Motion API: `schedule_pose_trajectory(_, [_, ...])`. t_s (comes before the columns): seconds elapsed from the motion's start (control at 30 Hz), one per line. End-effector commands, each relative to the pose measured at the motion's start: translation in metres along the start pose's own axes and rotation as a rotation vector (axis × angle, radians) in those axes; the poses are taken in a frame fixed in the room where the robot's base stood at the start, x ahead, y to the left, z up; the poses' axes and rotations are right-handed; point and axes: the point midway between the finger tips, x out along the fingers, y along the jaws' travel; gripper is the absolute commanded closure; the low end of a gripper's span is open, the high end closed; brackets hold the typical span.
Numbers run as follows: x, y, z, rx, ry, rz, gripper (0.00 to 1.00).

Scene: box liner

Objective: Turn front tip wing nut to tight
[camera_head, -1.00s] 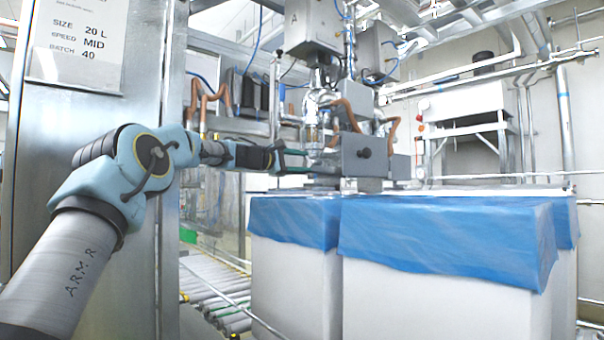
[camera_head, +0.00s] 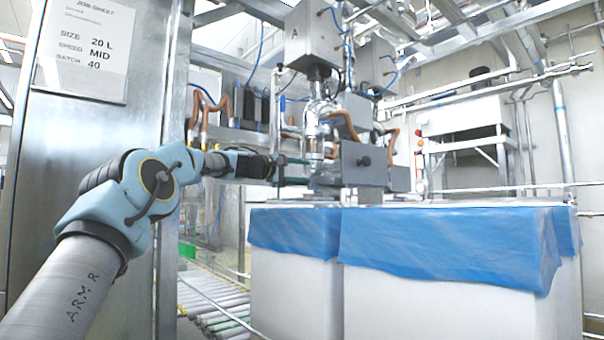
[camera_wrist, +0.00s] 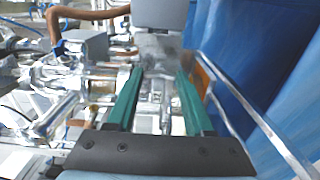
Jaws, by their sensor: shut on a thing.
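My gripper (camera_head: 292,172) reaches in from the left to the front filling head, beside its grey box-shaped tip (camera_head: 364,164). In the wrist view my gripper (camera_wrist: 160,74) has its two green fingers pointing forward, with a gap between them. The fingertips are shut on a small, blurred metal part at the tip, where the wing nut (camera_wrist: 161,82) sits. The nut's wings and their angle cannot be made out. In the head view the fingertips and the nut are partly lost among shiny metal parts.
White boxes with blue liners (camera_head: 450,245) stand close below and right of the gripper. In the wrist view a blue liner (camera_wrist: 235,50) and a metal rail (camera_wrist: 255,115) run close on the right. Shiny pipes (camera_wrist: 50,100) crowd the left. A roller conveyor (camera_head: 215,305) lies below.

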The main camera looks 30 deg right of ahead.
Motion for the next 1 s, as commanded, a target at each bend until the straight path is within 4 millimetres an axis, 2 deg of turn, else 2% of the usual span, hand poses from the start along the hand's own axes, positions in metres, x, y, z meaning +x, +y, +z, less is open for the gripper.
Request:
schedule_pose_trajectory(0.07, [0.0, -0.002, 0.001, 0.001, -0.002, -0.003, 1.0])
schedule_pose_trajectory(0.1, [0.001, -0.002, 0.001, 0.001, -0.002, -0.003, 0.46])
schedule_pose_trajectory(0.37, [0.0, -0.001, 0.0, 0.0, -0.001, -0.001, 0.18])
schedule_pose_trajectory(0.67, [-0.003, -0.001, 0.0, 0.0, 0.0, 0.0, 0.18])
schedule_pose_trajectory(0.77, [-0.014, -0.002, -0.001, 0.002, 0.002, 0.0, 0.18])
schedule_pose_trajectory(1.0, [-0.06, -0.005, -0.001, 0.002, 0.004, -0.002, 0.18])
